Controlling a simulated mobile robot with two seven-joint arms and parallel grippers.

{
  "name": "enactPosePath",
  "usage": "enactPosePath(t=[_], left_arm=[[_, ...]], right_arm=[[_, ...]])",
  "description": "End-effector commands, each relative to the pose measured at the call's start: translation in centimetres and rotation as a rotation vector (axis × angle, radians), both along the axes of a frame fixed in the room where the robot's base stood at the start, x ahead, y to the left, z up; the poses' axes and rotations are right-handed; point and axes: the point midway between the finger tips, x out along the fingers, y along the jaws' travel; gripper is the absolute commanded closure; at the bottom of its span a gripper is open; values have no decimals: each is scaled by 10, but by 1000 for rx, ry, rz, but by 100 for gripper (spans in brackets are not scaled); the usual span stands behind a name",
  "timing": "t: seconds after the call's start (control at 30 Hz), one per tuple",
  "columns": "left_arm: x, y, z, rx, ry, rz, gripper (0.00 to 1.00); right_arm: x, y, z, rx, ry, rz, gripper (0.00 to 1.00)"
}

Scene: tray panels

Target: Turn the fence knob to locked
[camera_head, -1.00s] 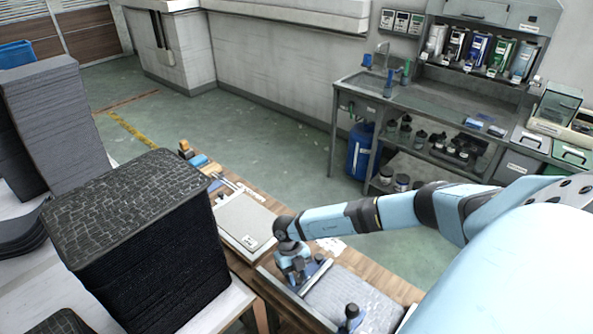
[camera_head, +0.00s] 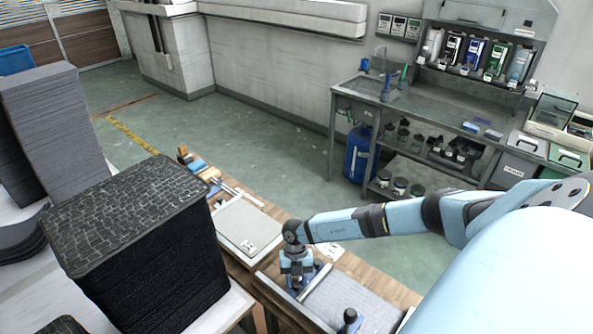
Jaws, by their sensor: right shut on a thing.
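The fence (camera_head: 315,281) is a light metal bar across the grey panel (camera_head: 350,298) on the wooden bench. My right gripper (camera_head: 298,284) points down at the far left corner of the panel, next to the bar. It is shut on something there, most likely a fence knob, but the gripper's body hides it. Whether that knob is turned to locked cannot be seen. My left gripper does not show.
Tall stacks of dark textured sheets (camera_head: 140,270) stand at the left, near the bench. A second light panel (camera_head: 247,226) lies further back on the bench, with small tools behind it. A metal workstation (camera_head: 440,115) with bottles stands at the back right. The green floor between is clear.

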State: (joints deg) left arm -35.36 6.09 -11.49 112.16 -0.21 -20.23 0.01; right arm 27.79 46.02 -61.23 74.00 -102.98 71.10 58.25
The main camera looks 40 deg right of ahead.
Motion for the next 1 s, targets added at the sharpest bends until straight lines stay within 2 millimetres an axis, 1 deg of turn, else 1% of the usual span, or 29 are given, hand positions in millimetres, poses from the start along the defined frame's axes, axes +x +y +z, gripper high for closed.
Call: enactPosePath(t=[0.27, 0.3, 0.33, 0.57, 0.7, 0.77, 0.87, 1.0], left_arm=[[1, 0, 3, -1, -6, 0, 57], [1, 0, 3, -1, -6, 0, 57], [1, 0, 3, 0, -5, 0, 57], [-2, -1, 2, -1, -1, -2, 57], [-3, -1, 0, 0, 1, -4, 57], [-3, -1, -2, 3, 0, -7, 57], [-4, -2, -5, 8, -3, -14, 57], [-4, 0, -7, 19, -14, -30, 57]], right_arm=[[0, 0, 0, 0, 0, -1, 88], [0, 0, 0, 0, 0, -1, 58], [0, 0, 0, 0, 0, -1, 54], [0, 0, 0, 0, 0, 0, 54], [2, -2, 6, 0, -2, 1, 54], [5, -4, 12, 0, -2, 1, 54], [10, -9, 29, -1, -4, 0, 54], [20, -17, 59, -1, -5, 1, 54]])
